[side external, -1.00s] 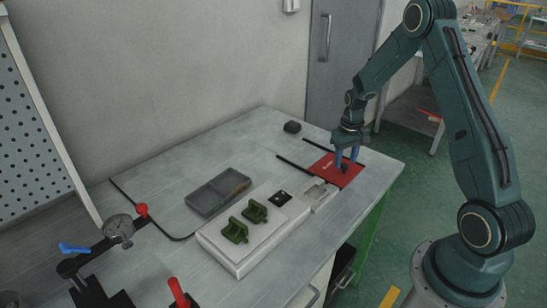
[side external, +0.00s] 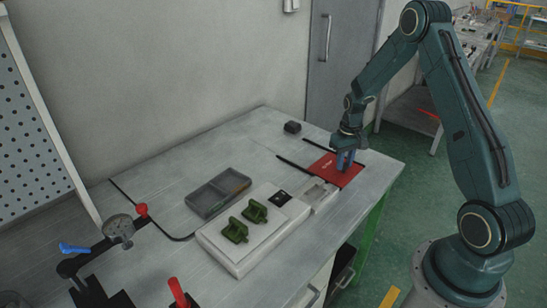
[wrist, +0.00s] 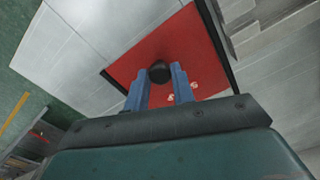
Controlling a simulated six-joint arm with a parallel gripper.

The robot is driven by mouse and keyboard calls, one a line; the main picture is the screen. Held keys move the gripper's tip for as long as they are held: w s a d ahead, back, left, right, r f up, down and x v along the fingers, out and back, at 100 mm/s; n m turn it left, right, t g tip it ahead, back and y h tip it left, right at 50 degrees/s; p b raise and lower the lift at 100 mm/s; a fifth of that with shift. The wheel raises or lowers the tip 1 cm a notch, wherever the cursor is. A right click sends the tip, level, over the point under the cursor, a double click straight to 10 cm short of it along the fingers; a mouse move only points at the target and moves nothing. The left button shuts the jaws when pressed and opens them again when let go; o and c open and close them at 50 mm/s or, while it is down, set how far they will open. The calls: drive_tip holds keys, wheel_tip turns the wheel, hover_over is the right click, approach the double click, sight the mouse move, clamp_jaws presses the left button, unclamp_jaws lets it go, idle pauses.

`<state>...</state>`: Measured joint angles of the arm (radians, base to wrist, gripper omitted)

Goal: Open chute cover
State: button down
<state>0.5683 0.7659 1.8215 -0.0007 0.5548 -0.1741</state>
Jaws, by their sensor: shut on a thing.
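The chute cover is a flat red plate (side external: 325,171) with white lettering, lying at the right end of the table between two black rails. It also shows in the wrist view (wrist: 195,55). A round black knob (wrist: 159,71) stands on it. My gripper (side external: 345,162) is low over the plate, its blue fingers on either side of the knob. In the wrist view my gripper (wrist: 158,80) is shut on the knob. In the side view the fingers hide the knob.
Left of the cover lie a white fixture block (side external: 240,263) with green parts (side external: 235,230) and a grey two-compartment tray (side external: 205,200). Clamps with red handles (side external: 178,293) stand at the front left.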

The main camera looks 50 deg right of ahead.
drive_tip(key=shift+w, duration=6)
drive_tip(key=c, duration=1.2)
unclamp_jaws()
drive_tip(key=shift+o, duration=0.2)
wheel_tip(320, 180, up, 14)
